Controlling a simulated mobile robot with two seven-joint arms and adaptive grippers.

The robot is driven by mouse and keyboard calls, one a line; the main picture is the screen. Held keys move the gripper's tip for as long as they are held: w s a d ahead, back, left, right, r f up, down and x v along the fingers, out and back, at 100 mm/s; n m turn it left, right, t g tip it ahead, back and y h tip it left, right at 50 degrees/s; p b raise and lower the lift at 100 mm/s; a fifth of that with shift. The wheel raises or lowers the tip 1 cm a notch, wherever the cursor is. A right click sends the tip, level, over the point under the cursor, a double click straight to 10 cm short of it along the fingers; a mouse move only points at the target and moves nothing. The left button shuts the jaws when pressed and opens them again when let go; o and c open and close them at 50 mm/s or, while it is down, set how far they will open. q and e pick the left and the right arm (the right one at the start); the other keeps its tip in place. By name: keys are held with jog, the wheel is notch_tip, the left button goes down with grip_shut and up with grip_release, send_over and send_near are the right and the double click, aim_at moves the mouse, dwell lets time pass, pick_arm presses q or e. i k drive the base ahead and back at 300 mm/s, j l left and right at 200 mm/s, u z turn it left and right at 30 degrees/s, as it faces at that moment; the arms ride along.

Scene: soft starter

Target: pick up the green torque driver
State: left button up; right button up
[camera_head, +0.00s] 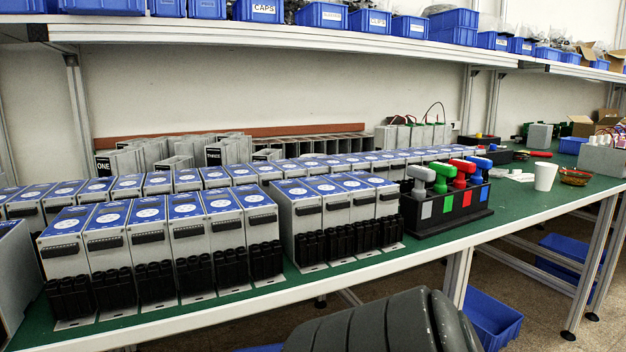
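The green torque driver (440,175) has a T-shaped handle. It stands upright in a black holder (412,213) near the front edge of the green-topped workbench, right of the middle of the view. The holder's front has grey, green, red and blue squares. The green driver is second from the left, between a grey driver (420,176) and a red driver (461,170). A blue driver (481,165) stands at the right end. The green driver's lower part is hidden in the holder. Neither of my grippers is in view.
Rows of blue-topped soft starter units (131,235) fill the bench left of the holder. A white cup (545,176) and a small bowl (575,176) stand to its right. The bench front right of the holder is clear. A shelf (250,36) with blue bins runs above.

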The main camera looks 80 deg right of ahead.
aim_at(443, 170)
jog(key=z, duration=3.1)
jog(key=l+u, duration=0.2)
jog(key=u, duration=0.25)
jog(key=l+u, duration=0.2)
jog(key=u, duration=0.2)
jog(key=k+l+u, duration=0.15)
jog(key=l, duration=0.2)
jog(key=l+u, duration=0.15)
jog(key=l, duration=0.25)
jog(key=k+l+u, duration=0.15)
jog(key=l, duration=0.15)
